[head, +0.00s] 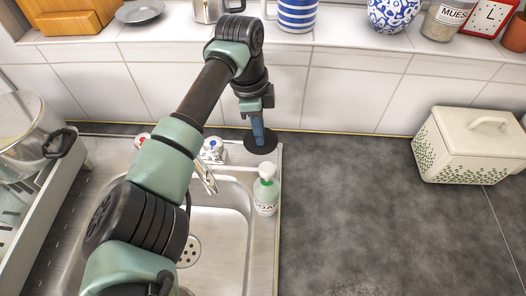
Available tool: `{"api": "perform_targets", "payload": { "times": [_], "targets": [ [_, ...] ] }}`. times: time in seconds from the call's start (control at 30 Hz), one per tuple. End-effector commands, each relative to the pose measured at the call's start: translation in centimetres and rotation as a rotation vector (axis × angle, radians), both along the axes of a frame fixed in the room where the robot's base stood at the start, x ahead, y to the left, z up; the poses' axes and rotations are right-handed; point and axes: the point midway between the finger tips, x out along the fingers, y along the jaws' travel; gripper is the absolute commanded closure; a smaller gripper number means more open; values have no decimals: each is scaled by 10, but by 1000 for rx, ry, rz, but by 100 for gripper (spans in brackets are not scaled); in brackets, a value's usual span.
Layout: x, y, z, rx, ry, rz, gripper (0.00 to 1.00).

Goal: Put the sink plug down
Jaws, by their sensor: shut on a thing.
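The sink plug (266,147) is a round black disc. It is in my gripper (258,134), at the back right corner of the sink, behind the soap bottle. The gripper's fingers are shut on it from above. I cannot tell whether the plug touches the surface under it or is held just above. The steel sink (226,222) lies below my arm, with its drain holes (189,250) open to view. My arm hides the left part of the basin.
A green-labelled soap bottle (265,192) stands close in front of the plug. The tap (208,176) is left of it, partly hidden. A cream bread bin (468,147) stands at the right. The dark worktop (350,215) between is clear. A pot (28,135) is at the left.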

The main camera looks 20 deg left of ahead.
Motion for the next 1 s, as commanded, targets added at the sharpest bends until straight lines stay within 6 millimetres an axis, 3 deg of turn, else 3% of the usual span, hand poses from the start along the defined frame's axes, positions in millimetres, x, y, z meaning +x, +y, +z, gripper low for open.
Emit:
{"api": "perform_targets", "payload": {
  "times": [0.2,0.37,0.6,0.97,1.0],
  "targets": [
    [-1,-1,-37,-2,3,0,100],
    [0,0,-48,0,1,0,100],
    [-1,0,-80,0,1,0,100],
    [-1,0,-84,1,1,-1,100],
    [0,0,-84,1,1,-1,78]
  ]
}}
